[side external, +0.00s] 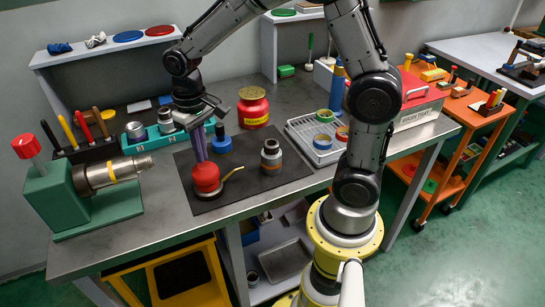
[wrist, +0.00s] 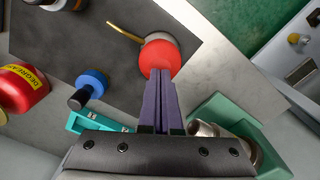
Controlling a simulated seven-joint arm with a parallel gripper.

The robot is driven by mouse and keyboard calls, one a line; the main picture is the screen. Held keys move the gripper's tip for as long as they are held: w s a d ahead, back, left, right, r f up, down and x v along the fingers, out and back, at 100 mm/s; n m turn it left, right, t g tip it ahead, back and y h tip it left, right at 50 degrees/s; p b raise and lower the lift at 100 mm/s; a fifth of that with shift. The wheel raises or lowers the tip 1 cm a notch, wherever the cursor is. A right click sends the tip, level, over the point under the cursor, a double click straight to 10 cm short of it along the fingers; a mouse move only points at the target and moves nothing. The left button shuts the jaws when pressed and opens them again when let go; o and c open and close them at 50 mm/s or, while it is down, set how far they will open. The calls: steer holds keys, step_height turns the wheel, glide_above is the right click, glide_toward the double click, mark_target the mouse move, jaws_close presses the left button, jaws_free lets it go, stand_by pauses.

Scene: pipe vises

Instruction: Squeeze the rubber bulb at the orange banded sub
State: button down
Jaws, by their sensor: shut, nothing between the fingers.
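A red rubber bulb (side external: 206,178) with a thin brass spout sits on the dark mat (side external: 290,178). The spout points right, toward a grey sub (side external: 271,157) with an orange-brown band that stands upright on the mat. My gripper (side external: 201,160) points down just above the bulb, its purple fingers shut together and empty. In the wrist view the fingertips (wrist: 160,74) meet the edge of the bulb (wrist: 166,55); whether they touch it I cannot tell. A steel pipe piece (side external: 112,172) with a yellow-orange band lies in the green vise (side external: 65,195) at left.
A teal holder (side external: 150,142) and a rack of tools (side external: 88,143) are at the left back. A wire tray (side external: 312,140) lies to the right. The mat's front is clear.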

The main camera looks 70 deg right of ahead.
steer(key=shift+r, duration=3)
steer(key=s+r+t, duration=0.3)
steer(key=s+r, duration=0.5)
steer(key=s, duration=0.1)
steer(key=s+f+n+t, duration=0.2)
steer(key=s+f+n, duration=0.1)
steer(key=s, duration=0.6)
steer(key=shift+s+a+f+t, duration=0.2)
steer(key=shift+s+f+t, duration=0.1)
steer(key=shift+f, duration=0.05)
